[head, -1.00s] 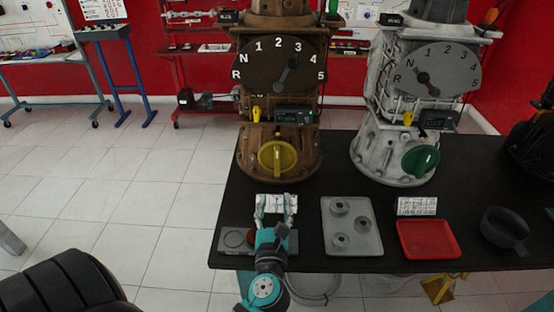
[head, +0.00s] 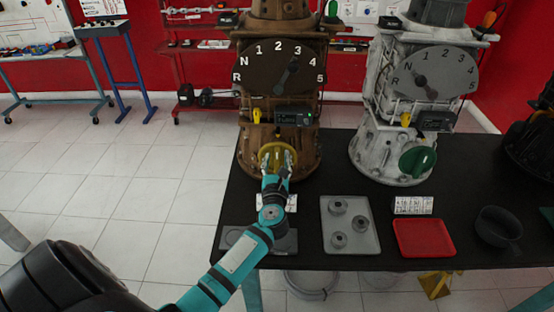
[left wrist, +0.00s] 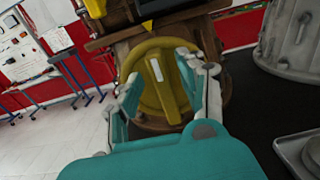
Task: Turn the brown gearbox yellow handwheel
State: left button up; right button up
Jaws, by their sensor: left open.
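The brown gearbox (head: 249,115) stands on the black table. Its dial pointer sits between 3 and 4. The yellow handwheel (head: 278,151) is low on its front, partly hidden by my left gripper (head: 278,165). In the left wrist view the yellow handwheel (left wrist: 150,75) is a round disc with a raised, slightly tilted bar grip. My left gripper (left wrist: 158,98) is open there, with one finger on each side of the bar at the wheel's face. I cannot tell whether the fingers touch it. My right gripper is not in view.
A white gearbox (head: 371,150) with a green handwheel (head: 418,161) stands to the right. On the table are a grey tray with round parts (head: 367,243), a red tray (head: 425,238), a small white card (head: 413,205) and a dark pan (head: 498,228).

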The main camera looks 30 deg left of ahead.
pick_arm(q)
jog(key=shift+w, duration=0.1)
grip_shut()
dwell(0.5)
jog(key=m+p, duration=0.1)
jog(key=m, duration=0.2)
jog(key=d+m+p, duration=0.1)
jog(key=m+p, duration=0.1)
jog(key=m, duration=0.1)
jog(key=w+m+p, duration=0.1)
jog(key=m, duration=0.2)
jog(key=shift+d+f+p, duration=0.3)
jog(key=shift+p, duration=0.1)
jog(key=shift+w+d+f+m+p, duration=0.1)
jog(key=shift+f+m+p, duration=0.35)
jog(key=shift+m, duration=1.5)
jog(key=shift+s+d+f+m+p, duration=0.1)
jog(key=shift+f+m+p, duration=0.35)
jog(key=shift+m, duration=1.55)
jog(key=shift+w+d+f+m+p, duration=0.1)
jog(key=shift+f+m+p, duration=0.35)
jog(key=shift+m, duration=1.5)
